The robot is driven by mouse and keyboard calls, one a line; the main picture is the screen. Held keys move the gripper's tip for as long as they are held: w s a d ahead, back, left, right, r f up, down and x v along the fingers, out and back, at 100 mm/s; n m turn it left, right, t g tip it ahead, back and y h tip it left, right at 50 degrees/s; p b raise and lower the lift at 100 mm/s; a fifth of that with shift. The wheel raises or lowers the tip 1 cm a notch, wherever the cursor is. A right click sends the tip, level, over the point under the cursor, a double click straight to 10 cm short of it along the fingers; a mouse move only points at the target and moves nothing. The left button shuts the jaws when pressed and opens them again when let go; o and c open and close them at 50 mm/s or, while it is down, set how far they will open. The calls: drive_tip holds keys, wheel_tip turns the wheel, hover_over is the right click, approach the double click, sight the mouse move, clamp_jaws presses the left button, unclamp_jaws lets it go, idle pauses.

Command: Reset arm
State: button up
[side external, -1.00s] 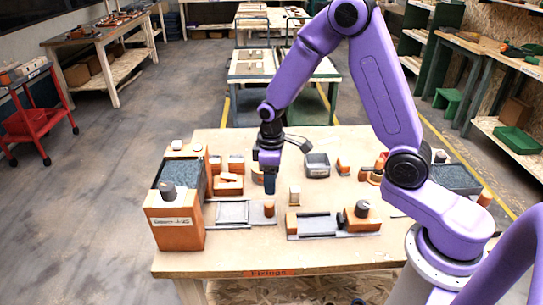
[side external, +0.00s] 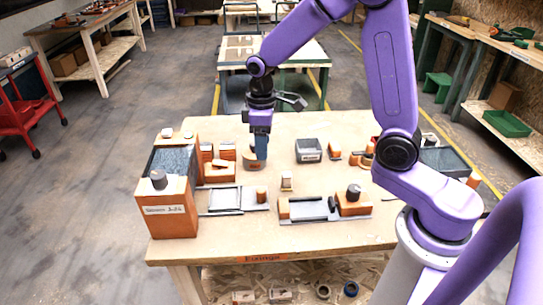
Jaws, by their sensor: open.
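My gripper (side external: 257,155) points down over the back middle of the wooden table (side external: 330,238). It is open, though the gap between its fingers hardly shows from this side. A round orange piece (side external: 250,163) lies right behind and beside the fingertips, partly hidden by them. I cannot tell whether they touch it. Nothing shows held in the fingers.
A tall orange box with a grey sloped top (side external: 167,215) stands at the left. Orange blocks (side external: 219,170), a grey bin (side external: 308,150), a left grey track (side external: 228,199) and a right grey track (side external: 308,210) surround the gripper. The front strip is clear.

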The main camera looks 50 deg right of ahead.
drive_tip(key=s+r+n, duration=0.2)
drive_tip(key=s, duration=1.1)
drive_tip(key=s+r+n, duration=0.2)
drive_tip(key=s+n, duration=0.1)
drive_tip(key=s, duration=1)
drive_tip(key=shift+s+a+r, duration=0.3)
drive_tip(key=shift+a+r, duration=0.1)
drive_tip(key=shift+a, duration=0.05)
idle(0.5)
